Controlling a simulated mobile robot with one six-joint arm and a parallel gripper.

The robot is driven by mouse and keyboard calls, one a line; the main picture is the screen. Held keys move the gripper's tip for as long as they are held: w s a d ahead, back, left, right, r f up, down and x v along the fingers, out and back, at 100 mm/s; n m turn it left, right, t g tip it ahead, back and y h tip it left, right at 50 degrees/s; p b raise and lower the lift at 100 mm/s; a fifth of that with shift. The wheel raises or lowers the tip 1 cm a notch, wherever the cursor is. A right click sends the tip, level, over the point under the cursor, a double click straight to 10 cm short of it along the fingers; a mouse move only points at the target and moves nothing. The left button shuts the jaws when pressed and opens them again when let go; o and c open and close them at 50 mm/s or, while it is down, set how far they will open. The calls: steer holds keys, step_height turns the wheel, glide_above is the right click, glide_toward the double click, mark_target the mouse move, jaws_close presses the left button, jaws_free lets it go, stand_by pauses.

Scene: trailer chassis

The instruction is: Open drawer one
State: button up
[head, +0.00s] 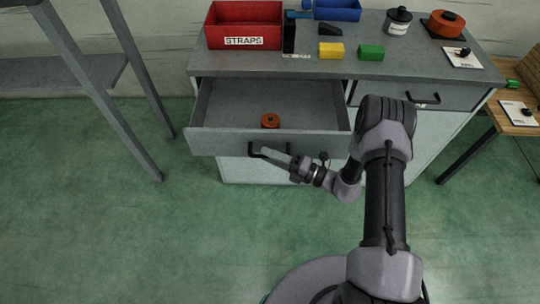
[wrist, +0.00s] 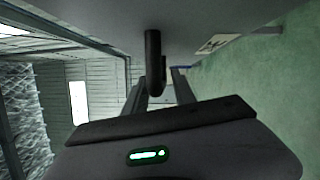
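Drawer one, the grey left drawer (head: 215,141) of the workbench, is pulled well out in the head view. A round orange thing (head: 270,120) lies inside it. Its black handle (head: 254,149) is on the drawer front. My gripper (head: 266,150) is at this handle, below the drawer's rim. In the wrist view the handle (wrist: 153,65) hangs down between my gripper's two dark fingers (wrist: 157,84), one on each side. I cannot tell whether the fingers press on it or stand slightly apart from it.
The right drawer (head: 440,95) is shut. On the benchtop stand a red STRAPS bin (head: 245,25), a yellow block (head: 331,50), a green block (head: 370,52) and a dark pot (head: 398,20). A grey rack (head: 60,70) stands left. The green floor (head: 130,220) before the bench is clear.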

stand_by(0.4)
steer(key=p+v, duration=0.3)
steer(key=v, duration=1.4)
steer(key=shift+s, duration=0.15)
steer(key=shift+d, duration=0.15)
steer(key=s+a+r+n+g+h, duration=0.25)
steer(key=r+n+g, duration=0.25)
steer(key=r+n, duration=0.45)
steer(key=s+a+r+n+g+h, duration=0.1)
steer(key=a+r+n+g+h, duration=0.3)
steer(key=r+n, duration=0.55)
steer(key=s+r+n+t+h, duration=0.7)
steer(key=s+r+n, duration=0.5)
steer(key=r+n, duration=0.3)
steer(key=shift+s+d+r+n+h, duration=0.25)
steer(key=shift+s+n+h, duration=0.05)
steer(key=shift+h, duration=0.55)
